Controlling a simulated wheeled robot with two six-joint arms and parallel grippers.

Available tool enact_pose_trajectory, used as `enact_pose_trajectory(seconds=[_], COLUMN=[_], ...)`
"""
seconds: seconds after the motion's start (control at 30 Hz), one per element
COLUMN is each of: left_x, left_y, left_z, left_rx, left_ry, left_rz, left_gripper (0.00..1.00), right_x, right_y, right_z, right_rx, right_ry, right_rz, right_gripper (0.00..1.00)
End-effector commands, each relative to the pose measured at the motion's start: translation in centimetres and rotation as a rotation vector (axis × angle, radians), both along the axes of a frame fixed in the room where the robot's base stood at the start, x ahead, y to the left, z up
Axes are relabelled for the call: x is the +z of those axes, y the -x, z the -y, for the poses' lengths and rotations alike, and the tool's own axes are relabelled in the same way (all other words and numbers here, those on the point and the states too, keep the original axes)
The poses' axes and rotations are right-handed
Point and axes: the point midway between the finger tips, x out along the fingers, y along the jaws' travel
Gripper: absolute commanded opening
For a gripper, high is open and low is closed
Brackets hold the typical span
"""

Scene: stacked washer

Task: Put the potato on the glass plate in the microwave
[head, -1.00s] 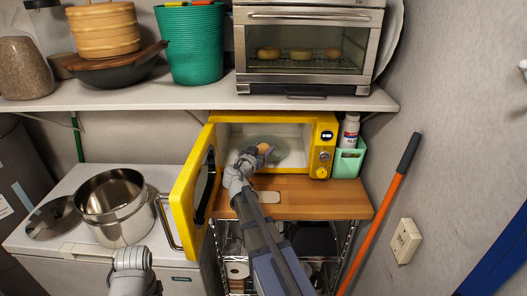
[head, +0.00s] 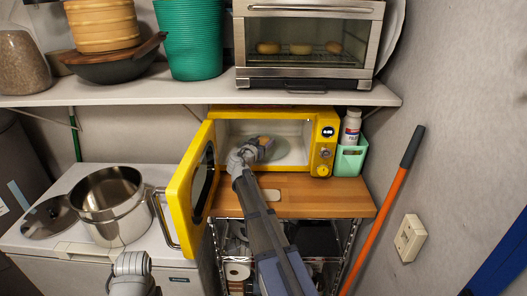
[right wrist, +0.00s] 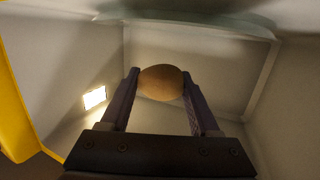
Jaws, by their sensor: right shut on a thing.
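The yellow microwave (head: 197,192) stands on a wooden board with its door swung open to the left. My right gripper (head: 262,144) reaches inside its cavity. It is shut on the brown potato (head: 265,141), which also shows between the two fingers in the right wrist view (right wrist: 161,82). The round glass plate (head: 288,151) lies inside the microwave, partly hidden behind the gripper. In the head view the potato overlaps the plate; I cannot tell whether they touch. My left gripper (head: 132,264) is low at the left, its fingers not clearly visible.
A steel pot (head: 112,208) and a lid (head: 48,218) are on the white surface at left. A mint holder (head: 349,161) with a bottle stands right of the microwave. A shelf (head: 200,92) with a toaster oven (head: 305,78) runs above. The microwave door stands close left of my right arm.

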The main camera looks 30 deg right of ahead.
Motion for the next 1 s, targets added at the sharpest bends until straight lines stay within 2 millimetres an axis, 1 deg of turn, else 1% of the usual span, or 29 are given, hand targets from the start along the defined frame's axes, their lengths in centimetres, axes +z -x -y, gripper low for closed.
enact_pose_trajectory(seconds=[0.03, 0.2, 0.27, 0.3, 0.57, 0.73, 0.77, 1.0], left_x=[-0.8, -3.0, -3.6, -3.8, -3.6, -4.1, -4.0, -3.9], left_y=[0.0, 0.0, 0.0, 0.0, 0.0, 0.0, 0.0, 0.0], left_z=[0.0, 0.0, 0.0, 0.0, 0.0, 0.0, 0.0, 0.0], left_rx=[0.000, 0.000, 0.000, 0.000, 0.000, 0.000, 0.000, 0.000], left_ry=[0.000, 0.000, 0.000, 0.000, 0.000, 0.000, 0.000, 0.000], left_rz=[0.000, 0.000, 0.000, 0.000, 0.000, 0.000, 0.000, 0.000], left_gripper=[0.50, 0.50, 0.50, 0.50, 0.50, 0.50, 0.50, 0.50], right_x=[-0.8, -3.0, -3.6, -3.8, -3.6, -4.1, -4.0, -3.9], right_y=[0.0, 0.0, 0.0, -0.3, -0.3, -0.3, -0.3, -0.3], right_z=[0.0, 0.0, 0.0, 0.1, 0.2, 0.2, 0.2, 0.2], right_rx=[0.000, 0.000, 0.000, 0.000, 0.000, 0.000, 0.000, 0.000], right_ry=[0.000, 0.000, 0.000, 0.000, 0.000, 0.000, 0.000, 0.000], right_rz=[0.000, 0.000, 0.000, 0.000, 0.000, 0.000, 0.000, 0.000], right_gripper=[0.06, 0.06, 0.06, 0.06, 0.06, 0.06, 0.64, 0.91])
